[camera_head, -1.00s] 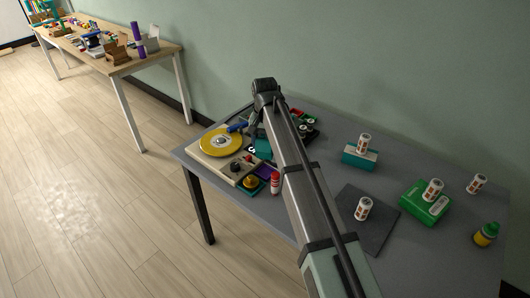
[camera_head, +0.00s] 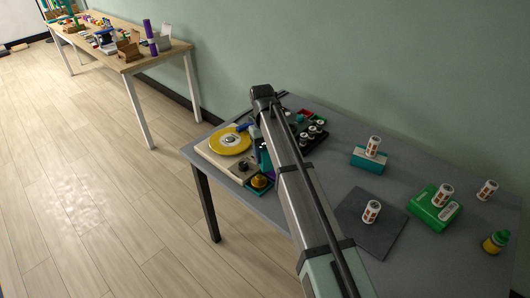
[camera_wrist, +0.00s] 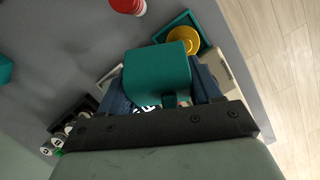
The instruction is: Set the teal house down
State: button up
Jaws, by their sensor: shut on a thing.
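The teal house (camera_wrist: 156,68) is a rounded teal block in the middle of the wrist view, with a small notch at its lower edge. My gripper (camera_wrist: 160,90) is shut on it, with dark blue fingers on either side. In the head view only a teal sliver of the house (camera_head: 264,158) shows beside my arm, over the left part of the grey table. My arm hides most of the gripper there. I cannot tell whether the house touches anything below it.
Near the house are a board with a yellow disc (camera_head: 230,142), a small teal tray with a yellow knob (camera_head: 260,181), a red-topped item (camera_wrist: 127,5) and a dark tray (camera_head: 318,132). Several white cylinders stand right, on a grey mat (camera_head: 385,235), a teal block (camera_head: 362,162) and a green box (camera_head: 425,212).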

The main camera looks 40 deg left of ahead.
jog(key=n, duration=0.2)
jog(key=w+n+t, duration=0.1)
jog(key=n, duration=0.2)
jog(key=shift+d+n+h, duration=0.15)
jog(key=shift+n+h, duration=0.15)
jog(key=n, duration=0.2)
jog(key=w+n+t, duration=0.1)
jog(key=n, duration=0.2)
jog(key=shift+d+r+n+t, duration=0.1)
jog(key=shift+r+n+t, duration=0.1)
jog(key=shift+n+t, duration=0.1)
jog(key=n, duration=0.2)
jog(key=n+t, duration=0.1)
jog(key=n, duration=0.1)
jog(key=n+y, duration=0.1)
jog(key=n, duration=0.1)
jog(key=shift+w+r, duration=0.15)
jog(key=shift+w, duration=0.25)
jog(key=shift+w+a+f+n+t+y, duration=0.1)
jog(key=shift+f+n+t+y, duration=0.2)
jog(key=shift+f+n, duration=0.75)
jog(key=shift+w+a+f+n+t+y, duration=0.15)
jog(key=shift+f+n+t+y, duration=0.15)
jog(key=shift+f+n, duration=0.8)
jog(key=shift+s+a+f+n+t+y, duration=0.1)
jog(key=shift+f+n+t+y, duration=0.15)
jog(key=shift+f+n, duration=0.8)
jog(key=shift+f, duration=0.35)
jog(key=o, duration=1.2)
jog(key=shift+r, duration=0.1)
